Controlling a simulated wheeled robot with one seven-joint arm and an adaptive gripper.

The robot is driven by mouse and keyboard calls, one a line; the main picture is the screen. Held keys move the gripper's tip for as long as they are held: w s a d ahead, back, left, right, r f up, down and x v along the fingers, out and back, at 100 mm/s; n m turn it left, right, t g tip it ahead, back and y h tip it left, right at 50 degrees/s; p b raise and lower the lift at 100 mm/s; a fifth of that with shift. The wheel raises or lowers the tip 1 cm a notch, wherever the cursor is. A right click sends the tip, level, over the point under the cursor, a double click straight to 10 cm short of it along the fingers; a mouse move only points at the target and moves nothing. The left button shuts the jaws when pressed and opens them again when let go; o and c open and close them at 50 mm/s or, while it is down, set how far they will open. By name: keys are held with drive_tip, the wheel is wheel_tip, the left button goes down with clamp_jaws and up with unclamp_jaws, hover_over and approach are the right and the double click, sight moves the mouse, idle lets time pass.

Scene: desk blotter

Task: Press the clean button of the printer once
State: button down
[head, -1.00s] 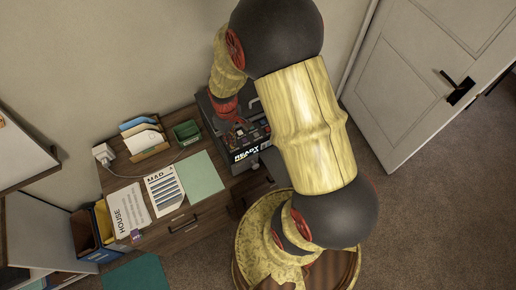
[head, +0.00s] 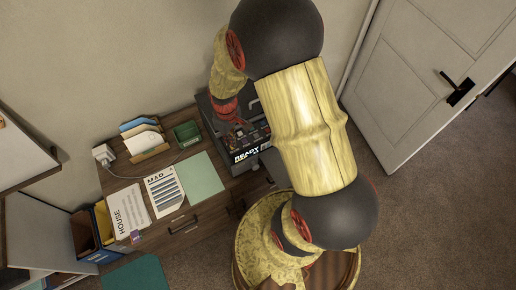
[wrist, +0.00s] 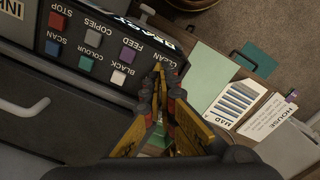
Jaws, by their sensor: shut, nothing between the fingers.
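The dark printer (head: 243,159) stands at the right end of the desk, partly hidden by my arm in the head view. Its button panel (wrist: 104,50) fills the upper left of the wrist view, with red, blue, teal, purple and white buttons and labels upside down. The CLEAN label (wrist: 173,61) is at the panel's right end. My gripper (wrist: 158,70) is shut and empty, its yellow tips in front of the panel beside that label. The clean button is not clearly seen; the fingertips cover that spot. I cannot tell whether they touch it.
A green sheet (head: 203,174), printed papers (head: 163,190), a small green tray (head: 187,132) and a letter holder (head: 146,140) lie left of the printer on the desk (head: 185,225). A grey handle (wrist: 27,108) sticks out at the left in the wrist view.

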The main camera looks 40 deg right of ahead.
drive_tip(key=shift+f+b, duration=0.7)
drive_tip(key=shift+f, duration=0.4)
idle(0.4)
idle(0.3)
wheel_tip(320, 180, up, 7)
drive_tip(key=p, duration=0.5)
drive_tip(key=shift+r, duration=0.1)
